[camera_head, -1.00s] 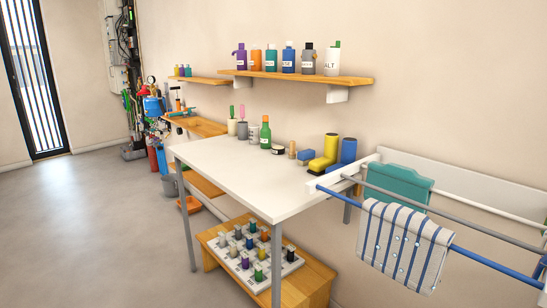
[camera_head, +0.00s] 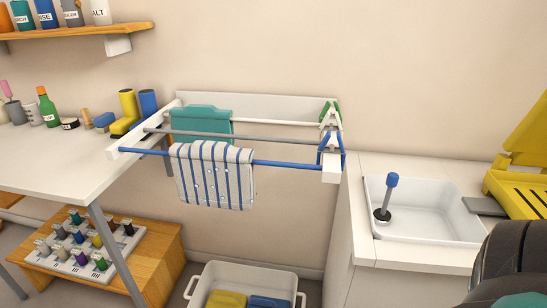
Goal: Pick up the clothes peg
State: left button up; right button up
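Two peg-like clips sit at the right end of the wall drying rack (camera_head: 290,165). One is a green and white clip (camera_head: 330,116) at the back corner. The other is a blue clip (camera_head: 330,148) just in front of it, near the white end block. Which of them is the clothes peg, I cannot tell for certain at this size. A striped cloth (camera_head: 213,178) hangs over the blue front bar, and a teal cloth (camera_head: 201,123) hangs behind it. Neither of my grippers is in view.
A sink (camera_head: 425,215) with a blue-handled plunger (camera_head: 388,195) is at the right, beside a yellow rack (camera_head: 520,160). A white tub (camera_head: 246,275) stands below the drying rack. A white table (camera_head: 55,165) with bottles is at the left.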

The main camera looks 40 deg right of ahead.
aim_at(332, 151)
jog(key=z, duration=1.65)
